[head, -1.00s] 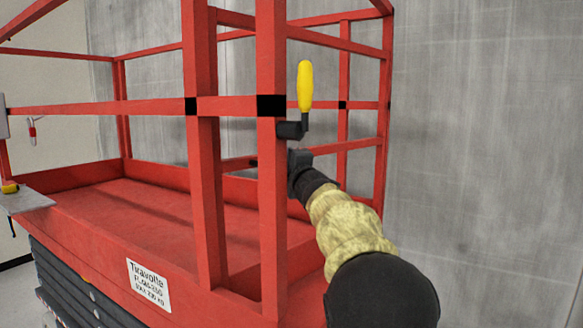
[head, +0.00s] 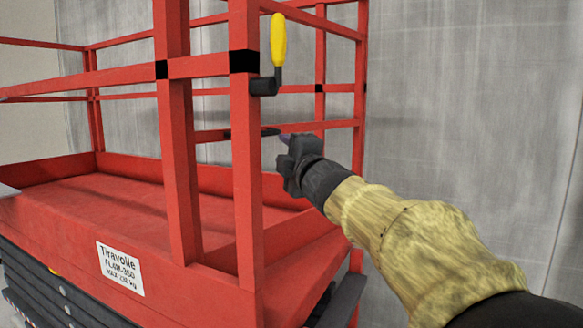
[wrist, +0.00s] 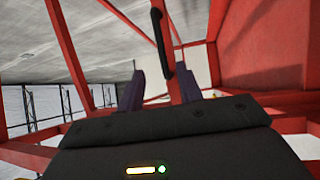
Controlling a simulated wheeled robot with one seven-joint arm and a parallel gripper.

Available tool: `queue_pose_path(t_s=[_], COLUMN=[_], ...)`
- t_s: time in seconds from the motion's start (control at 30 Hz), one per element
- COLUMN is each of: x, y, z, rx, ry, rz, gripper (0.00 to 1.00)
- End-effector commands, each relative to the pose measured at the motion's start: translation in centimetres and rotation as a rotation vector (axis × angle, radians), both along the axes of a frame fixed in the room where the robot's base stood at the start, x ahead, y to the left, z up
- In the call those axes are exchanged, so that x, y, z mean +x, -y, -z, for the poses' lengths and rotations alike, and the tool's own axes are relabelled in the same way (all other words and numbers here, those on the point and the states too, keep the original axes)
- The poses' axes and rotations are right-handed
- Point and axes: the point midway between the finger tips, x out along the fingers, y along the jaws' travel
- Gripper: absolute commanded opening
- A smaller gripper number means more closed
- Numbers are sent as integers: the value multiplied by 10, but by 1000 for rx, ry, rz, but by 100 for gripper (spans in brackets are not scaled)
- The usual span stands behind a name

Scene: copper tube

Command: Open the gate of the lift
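The red lift (head: 205,285) stands in front of me with its railing. At its near corner post a crank with a yellow grip (head: 278,40) stands upright on a black latch block (head: 264,86). A black handle (head: 252,132) lies along a red mid-height bar beyond the post; the handle also shows in the wrist view (wrist: 168,45). My gripper (head: 286,139) is just right of the post, below the crank, its tips close to the handle's right end. In the wrist view its two fingers (wrist: 163,90) are apart, with the handle ahead of them; contact cannot be told.
Red posts and rails surround the lift platform (head: 100,190). A grey wall (head: 460,110) stands behind and to the right. A white label (head: 120,268) is on the lift's side.

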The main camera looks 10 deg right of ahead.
Motion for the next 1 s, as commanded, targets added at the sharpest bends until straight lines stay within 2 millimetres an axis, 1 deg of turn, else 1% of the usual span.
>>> queue_pose_path(t_s=[0.03,0.1,0.2,0.3,0.53,0.57,0.6,0.67,0.7,0.73,0.87,0.97,1.0], x=[-9,-17,-25,-28,-28,-28,-28,-28,-28,-28,-21,-8,-1], y=[2,4,6,7,7,7,7,7,7,7,7,9,10], z=[3,5,5,5,5,5,5,5,5,5,11,24,32], rx=[1,-1,0,-1,-1,-1,-1,-1,-1,0,22,79,109], ry=[2,1,0,0,-1,-1,-1,0,-1,-1,-31,-99,-140], rz=[1,1,1,1,1,1,1,1,1,1,22,68,95], gripper=[36,36,36,36,36,30,22,11,3,0,0,0,0])
